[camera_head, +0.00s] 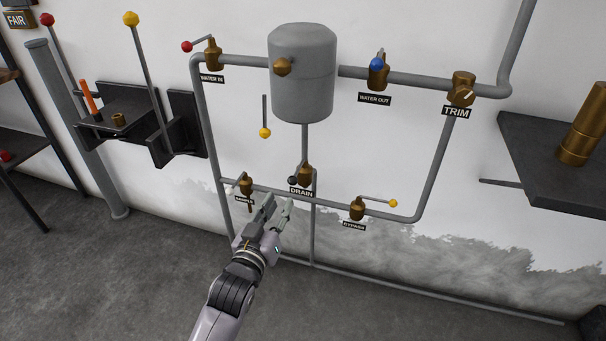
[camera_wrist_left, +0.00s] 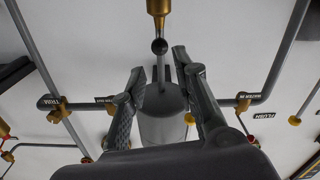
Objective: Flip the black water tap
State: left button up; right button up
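The black water tap is a brass valve (camera_head: 305,174) with a black ball knob (camera_head: 292,180) on its lever, above the DRAIN label (camera_head: 301,192). In the left wrist view the black knob (camera_wrist_left: 159,46) is at the top centre, below the brass valve body (camera_wrist_left: 158,8). My left gripper (camera_head: 279,199) is open and empty, just below and left of the drain tap. In the left wrist view its two fingers (camera_wrist_left: 160,64) are spread, with the knob showing just beyond the gap between them. I see no contact. My right gripper is not in view.
A grey tank (camera_head: 303,75) hangs above the drain. The sample valve (camera_head: 246,185) is close to my left gripper; the bypass valve (camera_head: 357,208) is to the right. Red-knobbed (camera_head: 187,46) and blue-knobbed (camera_head: 376,63) taps sit higher. A shelf (camera_head: 560,175) juts out at right.

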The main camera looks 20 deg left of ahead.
pick_arm(q)
jog(key=b, duration=0.1)
send_near(300, 166)
jog(key=shift+w+f, duration=0.15)
jog(key=shift+w, duration=0.9)
jog(key=w+b, duration=0.2)
jog(key=w, duration=0.6)
jog(key=shift+w+d, duration=0.1)
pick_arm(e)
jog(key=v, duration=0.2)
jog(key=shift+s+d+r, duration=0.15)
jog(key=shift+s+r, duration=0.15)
pick_arm(q)
jog(key=shift+c, duration=0.4)
grip_shut()
